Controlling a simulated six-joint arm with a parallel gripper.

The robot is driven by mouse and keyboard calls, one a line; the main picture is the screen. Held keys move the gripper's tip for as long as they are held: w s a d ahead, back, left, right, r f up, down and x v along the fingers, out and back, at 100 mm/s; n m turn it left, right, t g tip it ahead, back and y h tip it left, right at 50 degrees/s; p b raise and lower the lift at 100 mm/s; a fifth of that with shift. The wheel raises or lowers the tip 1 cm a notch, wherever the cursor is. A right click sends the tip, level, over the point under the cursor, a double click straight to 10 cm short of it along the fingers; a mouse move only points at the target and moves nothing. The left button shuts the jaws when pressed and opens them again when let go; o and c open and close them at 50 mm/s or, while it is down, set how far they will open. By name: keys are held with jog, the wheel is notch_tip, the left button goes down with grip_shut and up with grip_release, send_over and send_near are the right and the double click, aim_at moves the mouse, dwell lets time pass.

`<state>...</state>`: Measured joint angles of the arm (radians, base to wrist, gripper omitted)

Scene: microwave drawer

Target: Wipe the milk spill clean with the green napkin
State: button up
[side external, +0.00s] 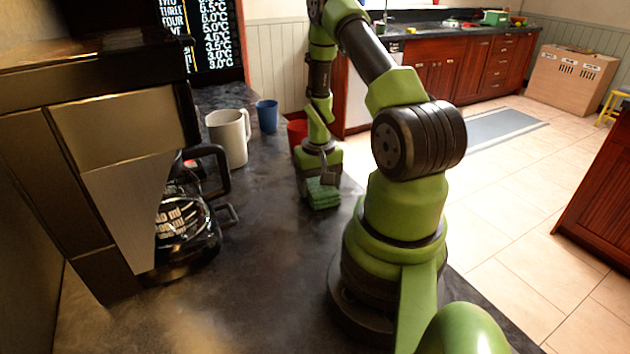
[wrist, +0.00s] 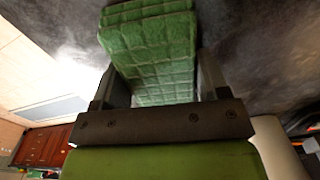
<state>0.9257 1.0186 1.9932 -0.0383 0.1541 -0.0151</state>
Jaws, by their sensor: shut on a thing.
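The green napkin (side external: 323,195) is a folded, quilted cloth at the countertop, near its right edge. My gripper (side external: 322,178) points down and is shut on the napkin. In the wrist view the napkin (wrist: 150,45) sits between the two fingers of my gripper (wrist: 160,80) and extends beyond them. Its underside is hidden, so I cannot tell how firmly it touches the counter. I cannot make out a clear milk spill. A pale patch on the dark counter left of the napkin in the wrist view may be milk or glare.
The dark countertop (side external: 270,260) is clear in front of the napkin. A coffee maker (side external: 110,150) with a glass carafe (side external: 185,225) stands at the left. A white mug (side external: 229,138), a blue cup (side external: 267,116) and a red cup (side external: 297,133) stand behind.

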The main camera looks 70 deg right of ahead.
aim_at(330, 194)
jog(key=shift+s+a, duration=1.75)
jog(key=shift+s, duration=0.05)
jog(key=shift+w+d+f, duration=0.15)
jog(key=shift+w+d, duration=4.85)
jog(key=shift+s+a+f, duration=0.1)
jog(key=shift+s+a, duration=1.3)
jog(key=shift+s+a+r, duration=0.15)
jog(key=shift+s+a, duration=0.8)
jog(key=shift+s, duration=0.05)
jog(key=shift+s+a+r, duration=0.1)
jog(key=shift+s+a, duration=0.85)
jog(key=shift+s+a+f, duration=0.15)
jog(key=shift+s+a, duration=1.45)
jog(key=shift+a, duration=0.05)
jog(key=shift+r, duration=4.05)
